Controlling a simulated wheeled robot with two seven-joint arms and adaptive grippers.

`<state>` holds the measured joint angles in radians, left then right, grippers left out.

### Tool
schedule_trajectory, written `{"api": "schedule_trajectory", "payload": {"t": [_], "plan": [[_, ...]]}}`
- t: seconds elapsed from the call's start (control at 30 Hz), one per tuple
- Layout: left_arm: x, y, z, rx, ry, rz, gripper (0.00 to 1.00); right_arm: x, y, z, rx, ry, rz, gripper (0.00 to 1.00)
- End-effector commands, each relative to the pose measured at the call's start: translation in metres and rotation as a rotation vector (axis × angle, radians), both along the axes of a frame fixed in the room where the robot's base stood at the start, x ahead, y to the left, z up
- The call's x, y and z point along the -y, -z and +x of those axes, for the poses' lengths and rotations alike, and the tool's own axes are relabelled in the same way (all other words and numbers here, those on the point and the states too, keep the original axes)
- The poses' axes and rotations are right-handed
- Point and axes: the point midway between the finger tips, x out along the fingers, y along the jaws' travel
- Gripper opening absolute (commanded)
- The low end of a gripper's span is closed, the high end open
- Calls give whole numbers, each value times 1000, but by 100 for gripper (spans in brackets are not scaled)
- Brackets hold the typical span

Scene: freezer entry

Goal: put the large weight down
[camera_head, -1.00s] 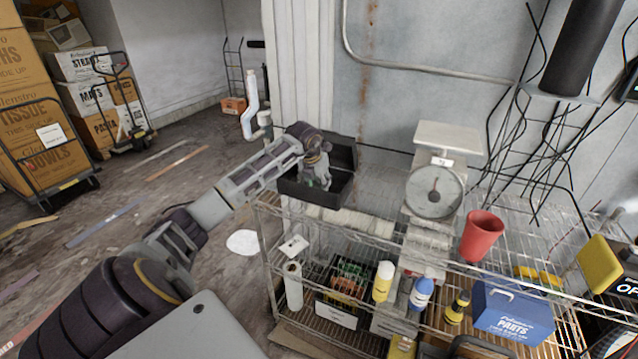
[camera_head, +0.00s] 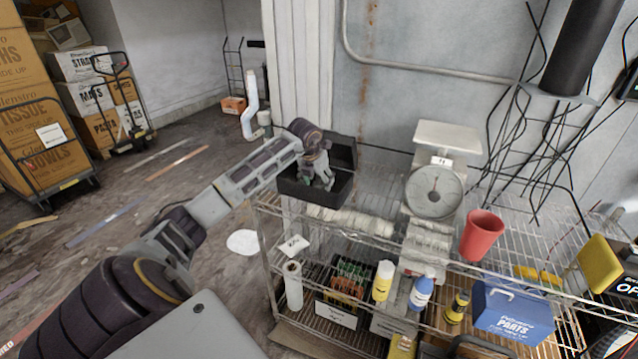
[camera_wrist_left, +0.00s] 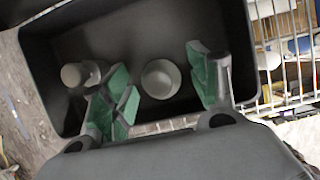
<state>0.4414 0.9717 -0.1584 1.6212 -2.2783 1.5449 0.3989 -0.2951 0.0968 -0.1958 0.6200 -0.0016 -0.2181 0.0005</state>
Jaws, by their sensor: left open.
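An open dark case (camera_head: 300,191) sits at the left end of the wire shelf's top, its lid raised. One round weight (camera_wrist_left: 160,79) lies between my spread fingers, with a visible gap on each side. The one between the fingers looks wider, but I cannot be sure which is the large one. My left gripper (camera_head: 322,184) is open and reaches down into the case. My right gripper is out of view.
A dial scale (camera_head: 435,190) with an empty pan stands right of the case on the wire shelf (camera_head: 375,235). A red cup (camera_head: 481,236) stands further right. Bottles and a blue parts box (camera_head: 512,312) are on the lower level. The wall is close behind.

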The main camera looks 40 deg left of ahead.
Motion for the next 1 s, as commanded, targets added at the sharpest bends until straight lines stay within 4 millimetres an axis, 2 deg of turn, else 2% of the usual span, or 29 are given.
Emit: {"api": "schedule_trajectory", "payload": {"t": [0.6,0.8,1.0], "plan": [[9,-79,-31,2,0,3,60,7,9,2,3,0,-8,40],[11,-97,-38,2,0,1,60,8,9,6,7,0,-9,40],[12,-102,-41,-1,1,1,60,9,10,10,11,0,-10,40]]}}
